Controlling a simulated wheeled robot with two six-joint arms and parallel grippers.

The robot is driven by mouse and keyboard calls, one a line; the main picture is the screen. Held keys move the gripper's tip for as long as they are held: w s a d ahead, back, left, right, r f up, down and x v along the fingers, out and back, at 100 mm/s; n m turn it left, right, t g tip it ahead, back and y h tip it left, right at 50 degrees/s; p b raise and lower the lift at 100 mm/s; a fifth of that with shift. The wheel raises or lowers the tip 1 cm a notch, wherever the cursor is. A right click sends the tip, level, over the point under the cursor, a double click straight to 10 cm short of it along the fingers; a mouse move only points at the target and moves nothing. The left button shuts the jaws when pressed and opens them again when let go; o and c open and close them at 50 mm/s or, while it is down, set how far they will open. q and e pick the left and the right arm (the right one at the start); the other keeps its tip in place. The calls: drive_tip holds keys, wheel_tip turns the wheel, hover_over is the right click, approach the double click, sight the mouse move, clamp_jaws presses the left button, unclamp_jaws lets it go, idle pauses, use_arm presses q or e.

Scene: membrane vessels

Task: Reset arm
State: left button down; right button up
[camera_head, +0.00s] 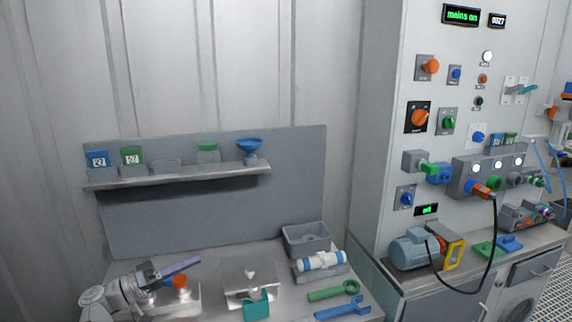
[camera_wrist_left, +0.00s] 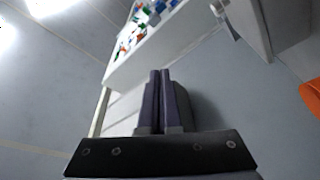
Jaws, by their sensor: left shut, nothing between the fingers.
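My left gripper (camera_head: 178,268) shows at the lower left in the head view, raised over the left end of the workbench. Its purple fingers are together and hold nothing. In the left wrist view the two fingers (camera_wrist_left: 160,75) stand side by side, closed, with empty space beyond the tips. My left arm comes in from the lower left corner. My right gripper is in neither view.
The workbench (camera_head: 215,258) holds a grey bin (camera_head: 306,238), a white and blue cylinder (camera_head: 322,261), a green wrench (camera_head: 333,290) and a blue wrench (camera_head: 342,308). A shelf (camera_head: 180,175) hangs behind. A control cabinet (camera_head: 385,150) stands at the right.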

use_arm(q)
drive_tip(key=s+d+f+g+y+p, duration=0.1)
drive_tip(key=d+f+g, duration=0.1)
drive_tip(key=d, duration=0.3)
drive_tip(key=s+d+f+g+y+p, duration=0.1)
drive_tip(key=s+d+f+g+y, duration=0.1)
drive_tip(key=d+f, duration=0.3)
drive_tip(key=s+d+f+m+g+y+p, duration=0.1)
drive_tip(key=s+d+f+g, duration=0.1)
drive_tip(key=d, duration=0.4)
drive_tip(key=shift+s+f+g+y, duration=0.15)
drive_tip(key=shift+f+g+y, duration=0.25)
drive_tip(key=shift+f+g, duration=0.4)
drive_tip(key=s+d+f+g+y+p, duration=0.1)
drive_tip(key=s+f+y+p, duration=0.1)
drive_tip(key=s+y, duration=0.4)
drive_tip(key=s+d+f+m+g+y+p, duration=0.1)
drive_tip(key=s+f+y+p, duration=0.1)
drive_tip(key=s+f+y, duration=0.3)
drive_tip(key=y, duration=0.2)
drive_tip(key=shift+s+f+g+y, duration=0.2)
drive_tip(key=shift+s+g+y, duration=0.1)
drive_tip(key=shift+s+y, duration=0.1)
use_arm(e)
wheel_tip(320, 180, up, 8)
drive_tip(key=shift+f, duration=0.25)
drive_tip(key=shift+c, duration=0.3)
